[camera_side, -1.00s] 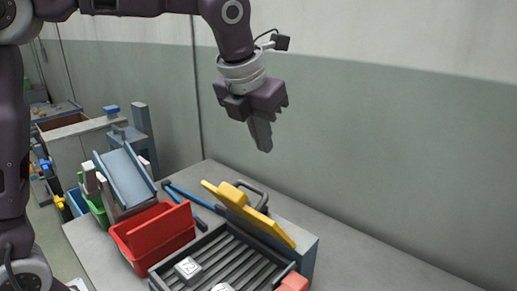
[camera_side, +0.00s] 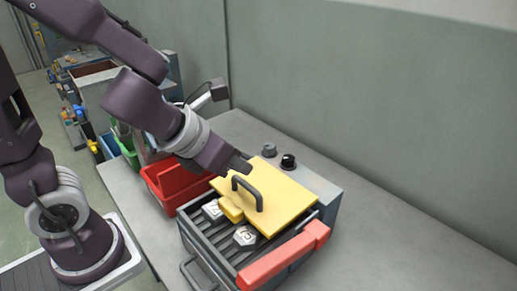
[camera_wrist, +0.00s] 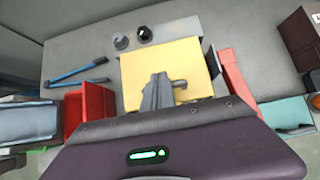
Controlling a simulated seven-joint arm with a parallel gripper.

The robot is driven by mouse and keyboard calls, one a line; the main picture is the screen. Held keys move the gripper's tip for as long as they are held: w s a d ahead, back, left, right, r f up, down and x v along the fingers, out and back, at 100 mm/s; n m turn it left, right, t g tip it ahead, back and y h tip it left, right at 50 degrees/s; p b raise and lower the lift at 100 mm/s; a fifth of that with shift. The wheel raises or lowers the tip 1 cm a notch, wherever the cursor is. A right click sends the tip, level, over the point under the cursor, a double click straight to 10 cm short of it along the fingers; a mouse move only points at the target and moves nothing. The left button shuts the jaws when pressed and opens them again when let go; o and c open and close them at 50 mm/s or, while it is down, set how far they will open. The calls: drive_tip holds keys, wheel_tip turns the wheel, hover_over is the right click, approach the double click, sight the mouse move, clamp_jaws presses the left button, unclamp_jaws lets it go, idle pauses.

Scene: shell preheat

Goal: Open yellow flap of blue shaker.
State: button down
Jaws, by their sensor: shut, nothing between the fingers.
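The blue shaker (camera_side: 330,212) stands on the bench, with a dark slatted tray at its front. Its yellow flap (camera_side: 285,205) lies nearly flat over the rear of the tray, with a dark arched handle (camera_side: 248,190) on top and a yellow block at its front edge. The flap fills the middle of the wrist view (camera_wrist: 190,55). My gripper (camera_side: 243,163) is shut and empty, just above and left of the handle. It also shows over the flap's near part in the wrist view (camera_wrist: 157,82). I cannot tell whether it touches the handle.
Two numbered pale pieces (camera_side: 246,237) lie on the tray. A red bar (camera_side: 285,258) runs along the shaker's right end. A red bin (camera_side: 175,185) stands close on the left. Two knobs (camera_side: 288,161) sit behind the flap. The bench is clear at right.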

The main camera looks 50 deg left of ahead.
drive_tip(key=w, duration=0.2)
drive_tip(key=w+r, duration=0.1)
drive_tip(key=w, duration=0.1)
drive_tip(key=shift+w, duration=0.35)
idle(1.4)
